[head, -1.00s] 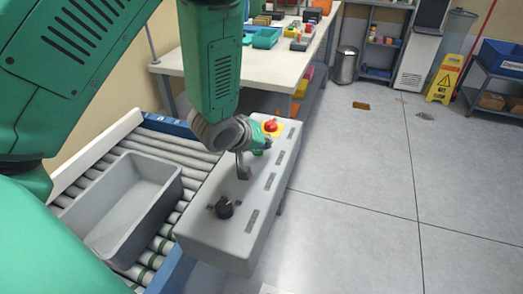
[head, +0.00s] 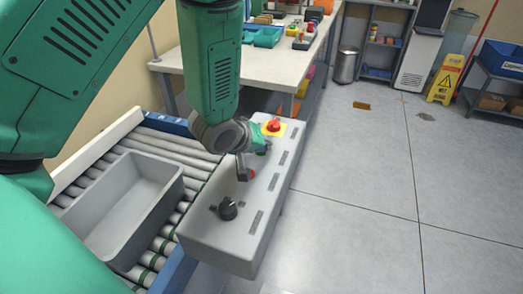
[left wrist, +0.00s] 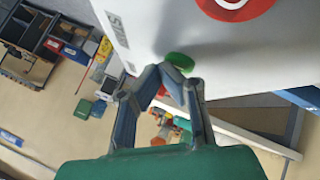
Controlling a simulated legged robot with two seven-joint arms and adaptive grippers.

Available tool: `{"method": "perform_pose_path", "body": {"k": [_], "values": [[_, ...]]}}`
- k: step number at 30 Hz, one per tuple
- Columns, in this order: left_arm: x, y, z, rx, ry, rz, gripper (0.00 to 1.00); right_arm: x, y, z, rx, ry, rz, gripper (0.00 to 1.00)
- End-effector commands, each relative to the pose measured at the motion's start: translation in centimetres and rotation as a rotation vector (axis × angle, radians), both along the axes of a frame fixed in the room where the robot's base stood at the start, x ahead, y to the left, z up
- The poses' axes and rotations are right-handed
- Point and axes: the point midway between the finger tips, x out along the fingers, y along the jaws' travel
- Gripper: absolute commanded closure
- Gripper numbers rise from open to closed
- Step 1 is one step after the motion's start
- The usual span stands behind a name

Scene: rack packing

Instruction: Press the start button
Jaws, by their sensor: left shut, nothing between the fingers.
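The grey control panel (head: 225,240) stands beside the roller conveyor in the head view. My left gripper (head: 243,173) is over its middle, pointing down, with its fingers shut and empty. In the left wrist view the closed fingertips (left wrist: 168,72) are at the edge of a round green button (left wrist: 181,62) on the pale panel face and partly cover it. I cannot tell whether they touch it. In the head view a bit of green (head: 263,152) shows beside my wrist. A red button on a yellow plate (head: 273,126) is at the panel's far end. My right gripper is out of view.
A black knob (head: 228,208) stands up from the panel's near half. A small red part (head: 252,174) is beside my fingertips. An empty grey tote (head: 120,210) sits on the conveyor.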

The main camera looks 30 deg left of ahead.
Motion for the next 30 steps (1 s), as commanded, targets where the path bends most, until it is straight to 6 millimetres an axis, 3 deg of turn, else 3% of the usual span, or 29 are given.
{"method": "perform_pose_path", "body": {"k": [13, 30], "values": [[0.0, -0.4, -0.1, 0.004, 0.001, -0.002, 1.0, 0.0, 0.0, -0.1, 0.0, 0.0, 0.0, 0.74], [0.0, 1.0, 1.4, 0.002, 0.0, 0.0, 1.0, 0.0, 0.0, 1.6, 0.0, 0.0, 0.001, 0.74]]}}
